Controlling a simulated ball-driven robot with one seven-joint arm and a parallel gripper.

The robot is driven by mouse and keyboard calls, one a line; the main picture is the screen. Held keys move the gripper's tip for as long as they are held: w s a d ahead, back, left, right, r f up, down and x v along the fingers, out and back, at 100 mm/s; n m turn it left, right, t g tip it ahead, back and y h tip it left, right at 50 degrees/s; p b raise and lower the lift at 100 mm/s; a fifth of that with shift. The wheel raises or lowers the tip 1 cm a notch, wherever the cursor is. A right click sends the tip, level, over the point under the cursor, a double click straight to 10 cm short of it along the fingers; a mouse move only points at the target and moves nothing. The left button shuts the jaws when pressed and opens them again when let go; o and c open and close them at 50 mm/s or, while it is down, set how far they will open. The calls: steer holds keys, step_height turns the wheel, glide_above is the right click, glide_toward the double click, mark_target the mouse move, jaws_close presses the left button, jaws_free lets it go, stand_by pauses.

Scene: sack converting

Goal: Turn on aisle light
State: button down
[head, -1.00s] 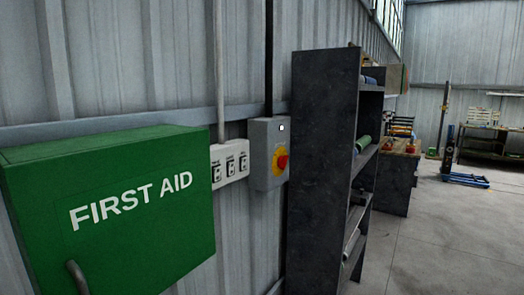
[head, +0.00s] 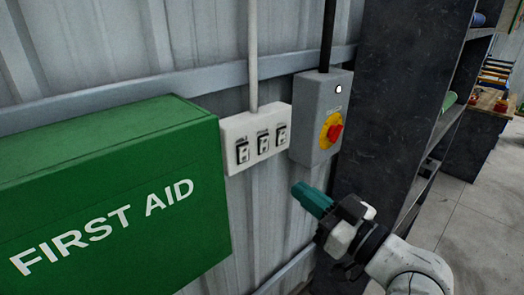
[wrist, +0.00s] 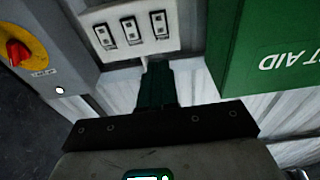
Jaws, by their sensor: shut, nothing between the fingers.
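A white switch panel (head: 232,128) with three dark-framed rocker switches in a row is fixed to the corrugated wall: left switch (head: 242,152), middle switch (head: 263,143), right switch (head: 281,134). Their labels are too small to read, and I cannot tell which one is the aisle light or how each is set. My gripper (head: 299,189), with teal fingers, is shut and empty, below and right of the panel in the head view. In the wrist view the panel (wrist: 127,20) appears beyond the fingertips (wrist: 158,66), apparently without contact.
A grey box with a red-and-yellow rotary knob (head: 333,132) is right of the panel. A green first aid cabinet (head: 120,235) juts out on the left. A dark shelf unit (head: 390,100) stands at the right. Conduit (head: 252,60) runs up from the panel.

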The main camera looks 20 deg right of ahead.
steer(key=shift+w+f+b, duration=0.15)
steer(key=shift+b, duration=0.25)
steer(key=b, duration=0.3)
glide_toward(245, 148)
steer(key=x, duration=0.5)
steer(key=shift+w+a, duration=0.1)
steer(key=shift+w, duration=0.3)
steer(key=shift+w+a, duration=0.15)
steer(key=shift+w, duration=0.35)
steer(key=shift+w+a, duration=0.1)
